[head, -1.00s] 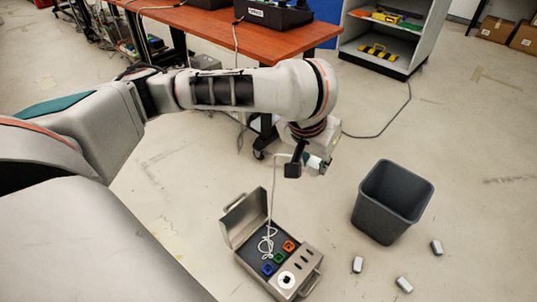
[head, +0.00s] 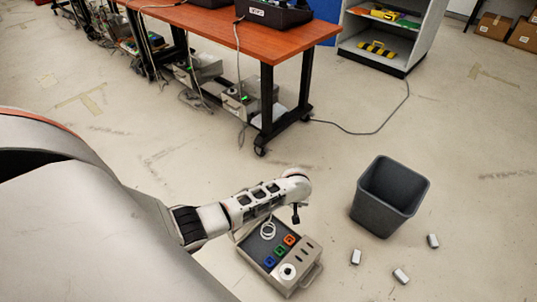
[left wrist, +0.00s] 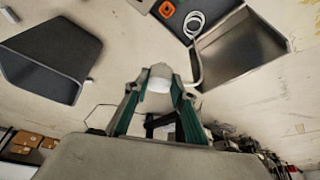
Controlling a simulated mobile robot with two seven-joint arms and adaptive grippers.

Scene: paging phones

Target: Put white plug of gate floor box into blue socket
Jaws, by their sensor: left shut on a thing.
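The floor box (head: 296,276) lies on the floor at the lower middle of the head view, with blue (head: 270,262), green (head: 279,251) and orange (head: 289,240) sockets in its panel. My left gripper (head: 296,214) hangs above the far side of the box. In the left wrist view its green fingers (left wrist: 156,92) are shut on the white plug (left wrist: 161,78), above the floor. A white cord runs from the plug to a coil (left wrist: 195,24) in the box. The orange socket (left wrist: 167,9) also shows there; the blue one does not. My right gripper is out of view.
A grey bin (head: 365,214) stands right of the box. Several small grey-white blocks (head: 356,257) lie on the floor nearby. The box's open lid (left wrist: 242,50) stands beside the cord. A red-topped table (head: 245,26) and a shelf (head: 385,58) are at the back.

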